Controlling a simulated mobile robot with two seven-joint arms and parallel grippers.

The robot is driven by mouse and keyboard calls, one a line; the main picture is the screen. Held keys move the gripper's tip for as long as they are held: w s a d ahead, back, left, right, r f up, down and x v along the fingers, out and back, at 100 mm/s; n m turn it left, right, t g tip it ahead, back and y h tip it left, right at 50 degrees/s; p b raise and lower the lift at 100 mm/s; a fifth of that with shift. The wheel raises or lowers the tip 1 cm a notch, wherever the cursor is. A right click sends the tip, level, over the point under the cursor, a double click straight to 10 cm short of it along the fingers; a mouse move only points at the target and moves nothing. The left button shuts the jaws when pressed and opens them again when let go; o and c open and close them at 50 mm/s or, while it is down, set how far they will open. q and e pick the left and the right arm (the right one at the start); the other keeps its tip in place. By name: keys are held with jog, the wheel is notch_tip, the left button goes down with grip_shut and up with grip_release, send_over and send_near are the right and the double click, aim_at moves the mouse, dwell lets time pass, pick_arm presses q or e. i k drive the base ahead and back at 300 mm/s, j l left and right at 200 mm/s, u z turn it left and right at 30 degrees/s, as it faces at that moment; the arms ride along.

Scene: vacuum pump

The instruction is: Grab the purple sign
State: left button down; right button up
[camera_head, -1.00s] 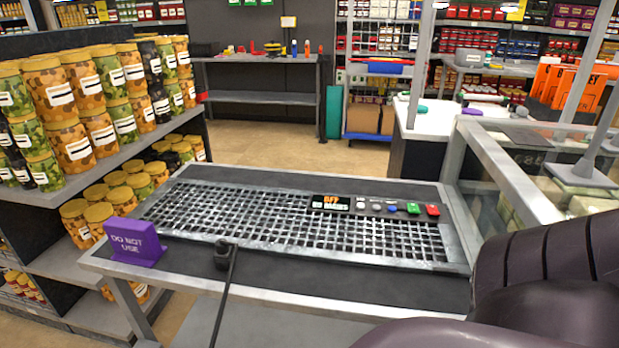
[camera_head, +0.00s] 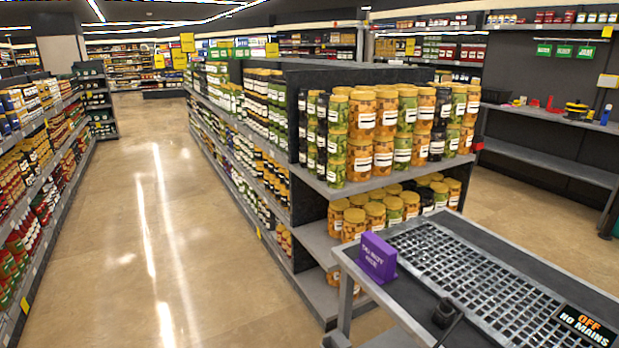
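The purple sign (camera_head: 377,257) stands upright at the left corner of a grey cart-like table (camera_head: 411,309) in the lower right of the head view. It carries white lettering that is hard to read at this angle. Neither of my grippers shows in the head view, and nothing is touching the sign.
A black cable plug (camera_head: 446,312) sits near the sign. A shelf of jars (camera_head: 375,130) stands behind. The aisle floor (camera_head: 150,220) at left is clear.

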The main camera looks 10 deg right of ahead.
aim_at(377, 258)
jog(key=z, duration=0.5)
jog(key=i+j+z, duration=0.25)
jog(key=z, duration=0.2)
jog(key=i+j+z, duration=0.15)
jog(key=j+z, duration=0.15)
jog(key=z, duration=0.15)
jog(key=i+j+z, duration=0.15)
jog(key=j, duration=0.25)
jog(key=i+j+z, duration=0.15)
jog(key=j, duration=0.3)
